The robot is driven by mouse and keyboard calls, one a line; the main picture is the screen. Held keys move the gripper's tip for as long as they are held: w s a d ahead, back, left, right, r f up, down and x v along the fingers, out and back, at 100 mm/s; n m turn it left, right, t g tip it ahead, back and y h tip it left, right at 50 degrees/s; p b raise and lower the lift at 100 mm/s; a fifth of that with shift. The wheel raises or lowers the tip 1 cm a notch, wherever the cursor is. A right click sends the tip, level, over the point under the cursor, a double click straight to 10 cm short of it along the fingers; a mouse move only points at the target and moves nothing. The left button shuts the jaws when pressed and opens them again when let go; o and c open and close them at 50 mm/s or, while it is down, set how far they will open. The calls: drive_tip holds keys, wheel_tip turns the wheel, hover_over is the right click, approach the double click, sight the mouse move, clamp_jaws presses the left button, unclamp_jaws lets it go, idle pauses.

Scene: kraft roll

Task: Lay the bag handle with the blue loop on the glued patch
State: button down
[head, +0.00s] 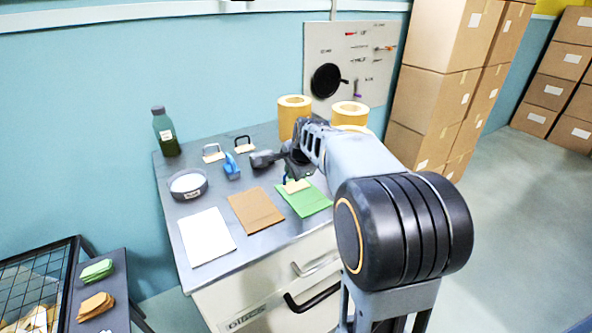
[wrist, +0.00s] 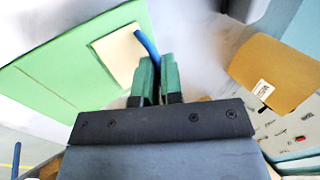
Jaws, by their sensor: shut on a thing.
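The blue loop (wrist: 146,44) of the bag handle is between my gripper's fingers (wrist: 158,75) in the wrist view. The handle's cream base (wrist: 118,54) shows beside the loop, over the green bag (wrist: 60,72). In the head view my gripper (head: 291,177) is low over the green bag (head: 308,202), and the cream base (head: 297,186) shows at the bag's upper part. I cannot tell whether the base touches the bag or is slightly above it. No glued patch can be made out; the base and gripper cover part of the bag.
Left of the green bag lie a brown bag (head: 256,210) and a white bag (head: 207,237). Behind are a labelled dish (head: 188,184), a blue item (head: 232,167), white-loop (head: 213,154) and black-loop (head: 244,145) handles, and a green bottle (head: 166,133). Kraft rolls (head: 293,118) stand at the back.

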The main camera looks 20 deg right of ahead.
drive_tip(key=c, duration=1.3)
unclamp_jaws()
drive_tip(key=shift+o, duration=0.2)
drive_tip(key=v, duration=1.2)
